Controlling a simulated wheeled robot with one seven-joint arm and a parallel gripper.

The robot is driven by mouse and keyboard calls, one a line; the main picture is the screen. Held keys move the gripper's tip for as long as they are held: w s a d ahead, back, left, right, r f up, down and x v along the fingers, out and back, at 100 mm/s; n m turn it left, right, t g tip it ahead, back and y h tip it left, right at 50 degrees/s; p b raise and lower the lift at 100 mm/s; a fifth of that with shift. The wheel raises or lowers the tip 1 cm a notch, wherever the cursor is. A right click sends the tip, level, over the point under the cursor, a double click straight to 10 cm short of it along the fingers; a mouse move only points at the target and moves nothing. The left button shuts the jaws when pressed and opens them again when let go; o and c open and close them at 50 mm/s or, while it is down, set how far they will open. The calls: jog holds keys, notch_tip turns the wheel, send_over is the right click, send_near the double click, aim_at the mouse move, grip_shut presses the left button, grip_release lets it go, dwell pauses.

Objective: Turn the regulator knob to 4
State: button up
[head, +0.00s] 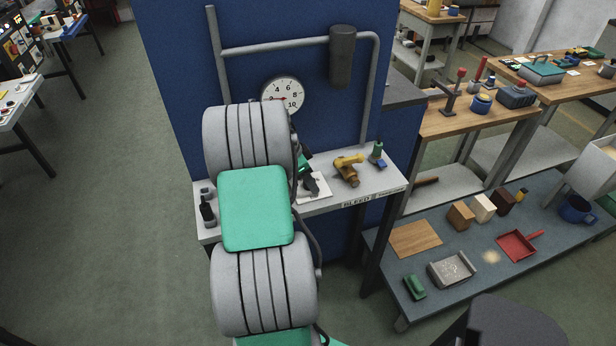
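A round white pressure gauge (283,95) is on the blue panel, with 4, 6, 8 and 10 readable and a red needle low on the dial. My arm covers its lower left edge, so I cannot read the needle exactly. The regulator knob cannot be made out; my arm hides the panel below the gauge. My gripper (311,184) seems to be the dark part beyond my arm, above a white plate on the bench. Its fingertips are too small and covered to tell whether they are open or shut, or touching anything.
The narrow grey bench (385,184) holds a brass valve (347,170), a green-and-blue fitting (377,154) and a dark item (207,211). A grey pipe (275,49) and dark cylinder (342,57) are above. A low table (345,250) at right carries blocks and trays. Floor at left is clear.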

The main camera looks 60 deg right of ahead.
jog(key=shift+c, duration=0.5)
grip_shut()
jog(key=shift+w+f+m+g+y+b, duration=0.1)
jog(key=shift+m+g+y+b, duration=0.25)
jog(key=shift+m+b, duration=0.8)
jog(key=shift+d+r+m+g+y, duration=0.15)
jog(key=shift+m+y, duration=0.4)
jog(key=shift+m, duration=0.85)
jog(key=shift+d+r+m+g+y, duration=0.15)
jog(key=shift+m+y, duration=0.35)
jog(key=shift+m, duration=0.85)
jog(key=shift+a+f, duration=0.1)
jog(key=shift+o, duration=0.5)
grip_release()
